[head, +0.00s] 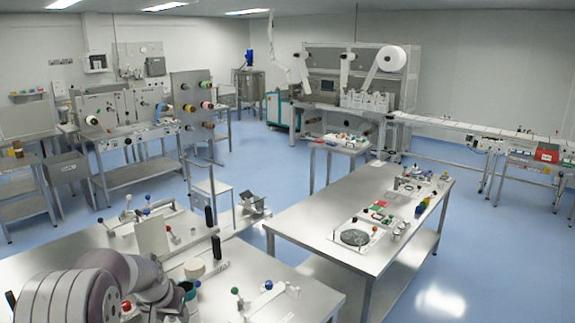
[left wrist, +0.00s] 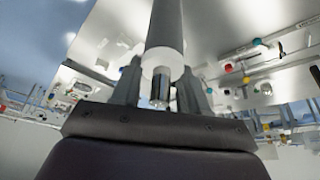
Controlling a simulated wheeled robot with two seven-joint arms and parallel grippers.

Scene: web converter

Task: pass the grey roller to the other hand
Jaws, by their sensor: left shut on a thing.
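The grey roller (left wrist: 165,25) shows in the left wrist view as a long grey cylinder with a white end collar and a short metal shaft end. My left gripper (left wrist: 159,88) is shut on it, with one finger on each side near that end. The roller's far end runs out of the top of the picture. In the head view my left arm comes in at the bottom left, with its gripper (head: 173,304) low over the near table. I cannot make out the roller there. My right gripper is in neither view.
A second steel table (head: 318,217) to the right holds a dark disc (head: 355,237) and small parts. Blue floor lies between the benches.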

